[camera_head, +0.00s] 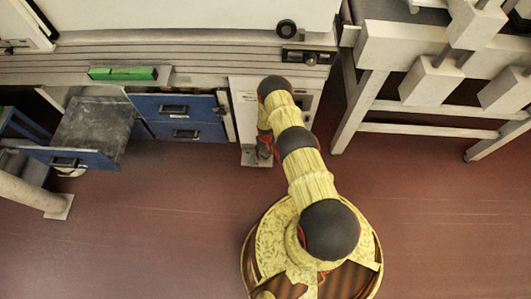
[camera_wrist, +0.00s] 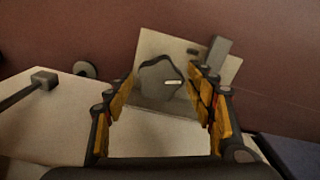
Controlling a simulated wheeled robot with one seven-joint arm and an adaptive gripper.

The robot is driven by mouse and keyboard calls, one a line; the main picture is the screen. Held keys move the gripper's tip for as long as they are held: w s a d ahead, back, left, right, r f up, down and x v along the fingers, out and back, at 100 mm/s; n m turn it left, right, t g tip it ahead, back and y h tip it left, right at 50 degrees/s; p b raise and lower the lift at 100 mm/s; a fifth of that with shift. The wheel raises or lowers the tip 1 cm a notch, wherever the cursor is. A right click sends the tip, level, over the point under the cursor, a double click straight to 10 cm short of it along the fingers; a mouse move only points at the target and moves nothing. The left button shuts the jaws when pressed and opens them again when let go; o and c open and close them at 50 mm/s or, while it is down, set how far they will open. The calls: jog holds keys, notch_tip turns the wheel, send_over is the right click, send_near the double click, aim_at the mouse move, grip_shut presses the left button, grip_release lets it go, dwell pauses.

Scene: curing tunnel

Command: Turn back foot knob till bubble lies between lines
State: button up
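In the wrist view, a grey lobed knob (camera_wrist: 161,80) with a pale mark on its face sits in front of a beige foot plate (camera_wrist: 152,47). My gripper (camera_wrist: 163,77) is open, with one finger on each side of the knob in the picture. I cannot tell whether the fingers touch it. In the head view my gripper (camera_head: 265,147) is low beside the beige leg, over the foot plate (camera_head: 257,158); my arm partly hides this spot. A dark fitting (camera_head: 308,57) that may be the level is on the rail above. No bubble or lines can be made out.
A green block (camera_head: 123,73) lies on the rail at left. Blue drawers (camera_head: 178,107) stand left of the leg, and an open drawer (camera_head: 90,130) juts out further left. A beige frame (camera_head: 357,112) stands close at right. The red-brown floor (camera_head: 150,240) in front is clear.

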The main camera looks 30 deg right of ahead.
jog(key=c, duration=0.9)
jog(key=shift+m, duration=0.4)
jog(key=shift+c, duration=0.2)
jog(key=shift+m, duration=0.4)
jog(key=o, duration=1)
jog(key=shift+o, duration=0.9)
notch_tip(320, 180, up, 12)
